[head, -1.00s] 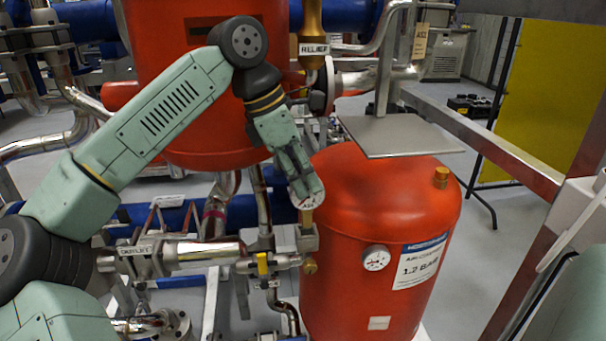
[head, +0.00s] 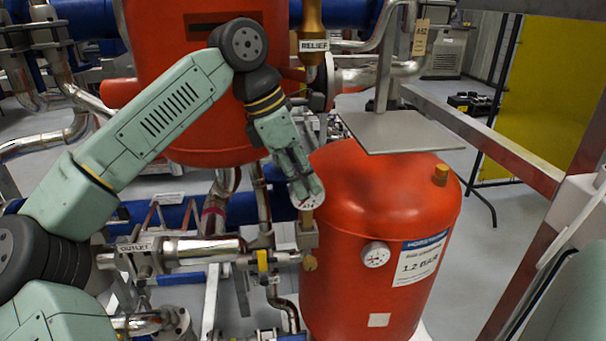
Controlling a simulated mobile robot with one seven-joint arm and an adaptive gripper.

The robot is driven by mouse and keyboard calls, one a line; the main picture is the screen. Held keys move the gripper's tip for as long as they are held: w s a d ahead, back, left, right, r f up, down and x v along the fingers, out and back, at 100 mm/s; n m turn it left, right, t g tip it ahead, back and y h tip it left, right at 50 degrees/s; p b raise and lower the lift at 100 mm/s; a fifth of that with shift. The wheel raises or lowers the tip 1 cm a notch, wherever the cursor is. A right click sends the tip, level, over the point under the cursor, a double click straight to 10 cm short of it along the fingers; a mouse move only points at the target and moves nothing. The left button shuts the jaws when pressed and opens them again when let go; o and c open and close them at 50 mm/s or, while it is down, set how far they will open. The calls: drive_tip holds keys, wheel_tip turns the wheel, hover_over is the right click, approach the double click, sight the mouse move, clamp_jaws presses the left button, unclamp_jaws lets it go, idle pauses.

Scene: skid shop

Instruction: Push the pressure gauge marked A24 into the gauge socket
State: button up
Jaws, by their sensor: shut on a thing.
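The pressure gauge (head: 307,201) is a small round white disc with a brass stem below it. Part of a dark marking shows on its face, but I cannot read all of it. My gripper (head: 305,188) is shut on the gauge, with its fingers pointing down and covering part of the disc. The gauge stands about upright over a metal fitting (head: 308,238) on the pipework, apparently the gauge socket. The stem meets the top of this fitting in the picture; how deep it sits I cannot tell.
A red tank (head: 370,250) with its own dial (head: 375,254) stands just right of the fitting. A grey plate (head: 405,132) juts out above the tank. The outlet pipe (head: 195,248) and a yellow-handled valve (head: 262,260) lie left. A larger red vessel (head: 200,80) stands behind.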

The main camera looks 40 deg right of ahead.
drive_tip(key=shift+f+b, duration=0.35)
drive_tip(key=shift+f, duration=0.3)
drive_tip(key=shift+f, duration=0.5)
drive_tip(key=shift+f+b, duration=0.2)
drive_tip(key=shift+b, duration=0.15)
drive_tip(key=shift+f, duration=0.4)
idle(0.4)
drive_tip(key=o, duration=0.9)
drive_tip(key=shift+o, duration=0.5)
drive_tip(key=shift+o, duration=1.2)
